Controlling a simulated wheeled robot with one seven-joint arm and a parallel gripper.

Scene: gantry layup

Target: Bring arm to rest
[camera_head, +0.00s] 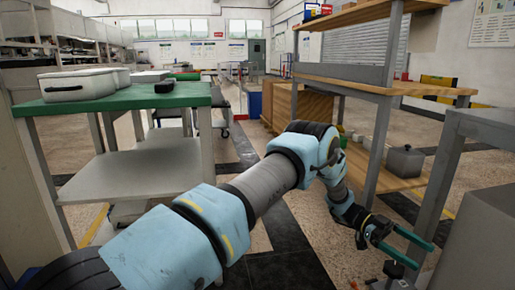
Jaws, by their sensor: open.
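My arm reaches from the lower left across the middle of the head view and bends down at the right. My gripper (405,249) is at the lower right, low above the floor, with its two green-edged fingers apart and nothing visible between them. It is close to the grey metal cabinet or bench at the right edge; I cannot tell whether they touch.
A green-topped table (135,101) at the left holds a white case (77,86) and a small black object (165,87). A wooden shelf unit (385,85) stands at the right, with a grey container (405,161) low on it. An open floor aisle (235,150) runs between them.

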